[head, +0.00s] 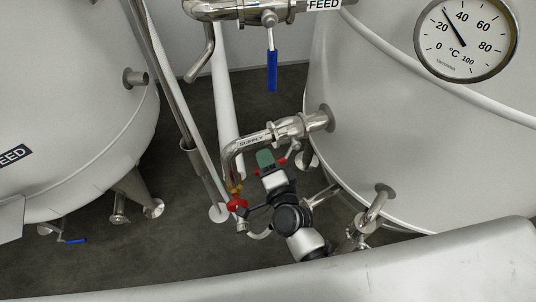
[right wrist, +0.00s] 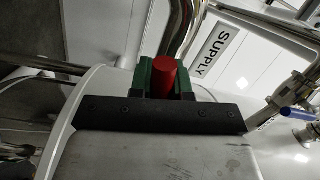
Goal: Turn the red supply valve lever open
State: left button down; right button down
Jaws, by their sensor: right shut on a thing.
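The red supply valve lever (right wrist: 165,77) shows in the right wrist view as a red rounded end between the green fingers of my right gripper (right wrist: 164,84). The gripper is shut on it. In the head view my right gripper (head: 267,160) reaches up to just below the steel pipe labelled SUPPLY (head: 255,140). Small red parts show at the gripper's edges there, and most of the lever is hidden behind it. The SUPPLY label (right wrist: 213,49) also shows in the right wrist view, to the right of the lever. My left gripper is not in view.
A red-handled fitting (head: 237,204) sits at the lower end of the supply pipe, left of my wrist. A blue lever (head: 272,70) hangs from the FEED pipe above. Large tanks stand left and right (head: 400,130), one with a temperature dial (head: 466,40). Dark floor lies between.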

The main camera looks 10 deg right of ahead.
jog(key=shift+r+m+p, duration=0.65)
jog(key=shift+r+m, duration=0.3)
jog(key=shift+m, duration=0.25)
jog(key=c, duration=1.1)
grip_release()
jog(key=shift+s+f, duration=0.1)
jog(key=shift+s, duration=0.15)
jog(key=shift+b+v, duration=0.8)
jog(key=shift+v, duration=4.35)
